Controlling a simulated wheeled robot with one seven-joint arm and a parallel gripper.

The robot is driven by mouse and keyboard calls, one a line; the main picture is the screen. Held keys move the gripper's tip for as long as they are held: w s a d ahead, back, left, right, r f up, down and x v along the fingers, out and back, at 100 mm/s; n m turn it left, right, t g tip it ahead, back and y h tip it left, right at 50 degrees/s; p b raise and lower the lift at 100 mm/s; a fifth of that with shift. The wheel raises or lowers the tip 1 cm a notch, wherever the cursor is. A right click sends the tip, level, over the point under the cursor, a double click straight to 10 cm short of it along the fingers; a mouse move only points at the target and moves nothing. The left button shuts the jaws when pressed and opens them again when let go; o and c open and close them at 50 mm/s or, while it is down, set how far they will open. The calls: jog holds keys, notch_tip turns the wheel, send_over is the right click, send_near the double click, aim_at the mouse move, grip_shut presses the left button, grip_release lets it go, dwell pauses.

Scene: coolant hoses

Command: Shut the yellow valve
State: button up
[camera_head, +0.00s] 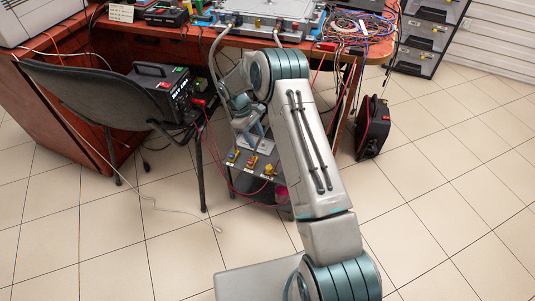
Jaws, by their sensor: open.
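A small panel (240,179) with a row of three little valves stands low under the front edge of the desk. The handle angles are too small to read. My gripper (257,143) points down just above and behind the valves, apart from them as far as I can tell. It is open, with nothing seen between its fingers.
The wooden desk (135,32) carries a metal unit and a tangle of cables (360,27). A dark chair (95,95) and a black device (165,88) stand left of the panel. A black case (373,127) stands right. Red cables hang near the valves. Tiled floor is clear in front.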

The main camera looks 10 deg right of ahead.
aim_at(269, 167)
jog(key=b+x, duration=0.3)
jog(key=x, duration=1)
jog(key=shift+s+a+f, duration=0.1)
jog(key=shift+s+f, duration=0.05)
jog(key=shift+f, duration=0.25)
